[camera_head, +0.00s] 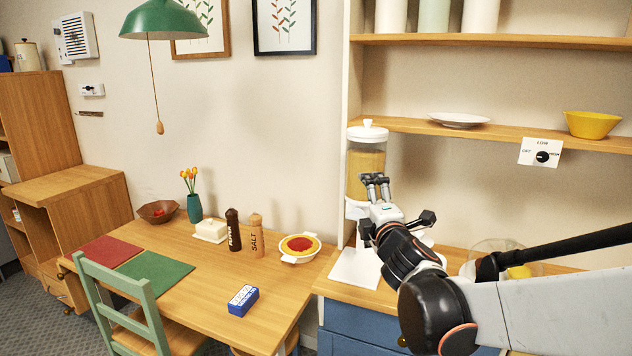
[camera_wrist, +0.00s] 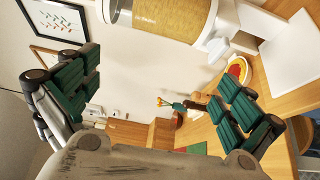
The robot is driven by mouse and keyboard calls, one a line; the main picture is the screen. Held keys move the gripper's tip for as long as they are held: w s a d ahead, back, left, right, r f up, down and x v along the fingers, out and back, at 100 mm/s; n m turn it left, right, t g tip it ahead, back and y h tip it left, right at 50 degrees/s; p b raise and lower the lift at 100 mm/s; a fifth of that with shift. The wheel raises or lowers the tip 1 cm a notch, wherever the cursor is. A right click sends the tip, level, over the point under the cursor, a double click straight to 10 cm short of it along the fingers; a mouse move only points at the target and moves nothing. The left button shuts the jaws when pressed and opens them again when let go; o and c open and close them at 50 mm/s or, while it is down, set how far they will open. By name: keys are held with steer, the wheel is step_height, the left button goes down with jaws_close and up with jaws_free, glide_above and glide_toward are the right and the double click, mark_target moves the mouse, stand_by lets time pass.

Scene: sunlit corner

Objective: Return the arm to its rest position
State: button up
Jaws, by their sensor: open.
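The dispenser's clear body (camera_wrist: 165,14), full of tan grains, lies across the top of that view, beyond the fingers. My arm reaches in from the right edge of the head view, over the blue cabinet (camera_head: 355,322).
The wooden table (camera_head: 200,275) holds a salt mill (camera_head: 257,236), a dark pepper mill (camera_head: 233,230), a red-filled dish (camera_head: 299,246), a blue box (camera_head: 243,300) and a vase (camera_head: 194,208). A shelf (camera_head: 480,128) with a plate (camera_head: 458,120) and yellow bowl (camera_head: 592,124) is above my arm.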

steer(key=s+d+f+m+g+h, duration=0.2)
steer(key=s+d+m, duration=0.3)
steer(key=s+m, duration=0.15)
steer(key=s+d+f+m+g+h, duration=0.25)
steer(key=s+d+m, duration=0.25)
steer(key=s, duration=0.3)
steer(key=s+a+f+m+g+y, duration=0.1)
steer(key=s+f+m+g, duration=0.2)
steer(key=s, duration=0.5)
steer(key=s+f+m+g+y, duration=0.1)
steer(key=s+f+m+g, duration=0.2)
steer(key=s, duration=0.6)
step_height(320, 180, down, 4)
steer(key=shift+s+a+r+m, duration=0.2)
steer(key=shift+s+a+m, duration=0.15)
steer(key=shift+m, duration=0.7)
steer(key=shift+y, duration=0.25)
